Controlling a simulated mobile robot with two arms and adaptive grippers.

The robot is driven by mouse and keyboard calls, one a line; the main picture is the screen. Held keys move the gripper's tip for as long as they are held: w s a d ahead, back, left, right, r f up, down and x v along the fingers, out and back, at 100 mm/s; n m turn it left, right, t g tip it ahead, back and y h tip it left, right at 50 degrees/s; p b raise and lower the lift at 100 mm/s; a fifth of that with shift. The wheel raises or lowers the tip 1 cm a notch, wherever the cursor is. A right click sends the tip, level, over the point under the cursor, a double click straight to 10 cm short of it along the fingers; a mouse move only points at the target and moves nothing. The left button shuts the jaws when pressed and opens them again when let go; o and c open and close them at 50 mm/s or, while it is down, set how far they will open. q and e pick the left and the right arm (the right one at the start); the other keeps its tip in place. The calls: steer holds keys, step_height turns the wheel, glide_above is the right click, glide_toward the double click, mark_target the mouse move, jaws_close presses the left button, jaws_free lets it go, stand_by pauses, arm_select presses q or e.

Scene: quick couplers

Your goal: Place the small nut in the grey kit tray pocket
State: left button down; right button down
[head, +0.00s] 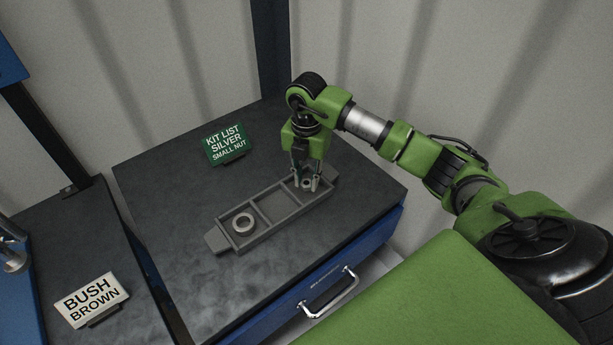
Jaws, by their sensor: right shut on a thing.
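The grey kit tray (278,205) lies on the dark bench top, with a row of pockets running from lower left to upper right. A larger silver ring (243,219) sits in its lower-left pocket. The middle pocket looks empty. My right gripper (307,184) points down at the tray's upper-right pocket, its fingers shut on the small nut (307,183), a small silver ring between the fingertips. The nut is low, in or just over that pocket; I cannot tell whether it touches the floor of it. My left gripper does not show.
A green sign (225,143) reading "KIT LIST SILVER SMALL NUT" stands behind the tray. A white "BUSH BROWN" sign (92,299) stands on the surface at left. A blue drawer with a metal handle (330,292) is below the bench's front edge. The bench left of the tray is clear.

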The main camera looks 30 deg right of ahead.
steer(key=shift+f, duration=0.3)
steer(key=shift+f, duration=0.2)
steer(key=c, duration=1.8)
jaws_free()
